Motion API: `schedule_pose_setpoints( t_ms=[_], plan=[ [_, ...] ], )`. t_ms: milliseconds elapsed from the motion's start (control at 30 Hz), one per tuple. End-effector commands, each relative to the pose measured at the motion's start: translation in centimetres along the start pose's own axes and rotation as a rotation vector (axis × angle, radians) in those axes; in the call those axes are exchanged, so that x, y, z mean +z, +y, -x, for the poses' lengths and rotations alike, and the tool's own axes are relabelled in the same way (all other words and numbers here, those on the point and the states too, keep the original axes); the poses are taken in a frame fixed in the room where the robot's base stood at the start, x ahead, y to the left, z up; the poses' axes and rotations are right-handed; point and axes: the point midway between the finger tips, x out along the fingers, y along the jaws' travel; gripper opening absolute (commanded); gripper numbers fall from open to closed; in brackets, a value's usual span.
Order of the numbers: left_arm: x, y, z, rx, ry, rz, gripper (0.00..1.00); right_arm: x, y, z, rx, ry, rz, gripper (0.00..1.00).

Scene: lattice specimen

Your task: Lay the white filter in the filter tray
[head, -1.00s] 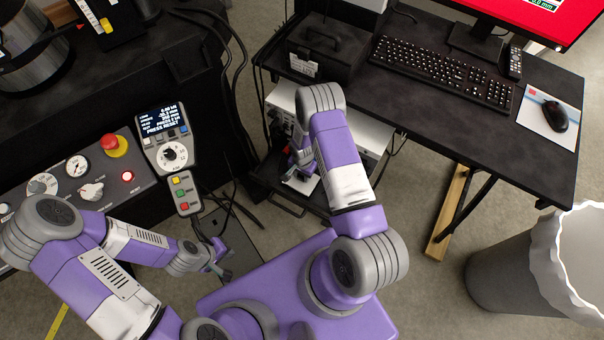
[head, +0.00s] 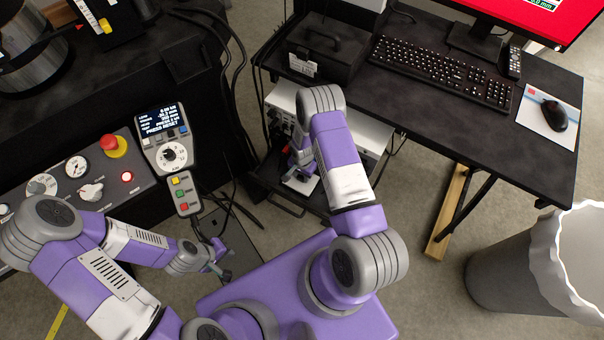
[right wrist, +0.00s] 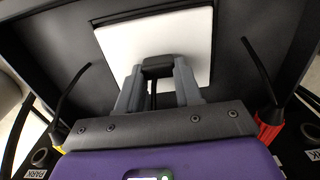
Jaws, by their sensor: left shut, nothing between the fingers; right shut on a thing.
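The white filter (right wrist: 160,40), a flat square sheet, shows in the right wrist view inside the dark filter tray (right wrist: 232,40). In the head view the filter (head: 301,184) is partly hidden by my right arm. My right gripper (right wrist: 157,72) is shut on a small black block at the filter's near edge, which looks like its grip tab. The filter looks slightly turned to the tray walls. I cannot tell whether it touches the tray floor. My left gripper (head: 222,272) is shut and empty, low in the head view, away from the tray.
A light-grey instrument case (head: 366,135) stands under the black desk (head: 440,130), beside the tray. Yellow- and red-ended black leads (right wrist: 270,118) flank my right gripper. A control panel (head: 110,170) with a pendant (head: 170,150) is at left. A grey bin (head: 505,275) stands at right.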

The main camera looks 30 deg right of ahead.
Motion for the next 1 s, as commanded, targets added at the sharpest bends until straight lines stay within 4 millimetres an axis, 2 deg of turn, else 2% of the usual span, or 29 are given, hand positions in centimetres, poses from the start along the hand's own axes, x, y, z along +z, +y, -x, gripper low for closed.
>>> schedule_pose_setpoints(
  t_ms=[833, 867, 1000],
  plan=[
    [0.00, 0.00, 0.00, 0.000, 0.000, 0.000, 0.00, -0.03, 0.01, -0.83, 0.000, 0.000, -0.001, 0.08],
    [0.00, 0.00, 0.00, 0.000, 0.000, 0.000, 0.00, -0.03, 0.00, -0.83, 0.000, 0.000, -0.001, 0.38],
    [0.00, 0.00, 0.00, 0.000, 0.000, 0.000, 0.00, -0.03, 0.00, -0.82, 0.000, 0.000, -0.001, 0.59]
  ],
)
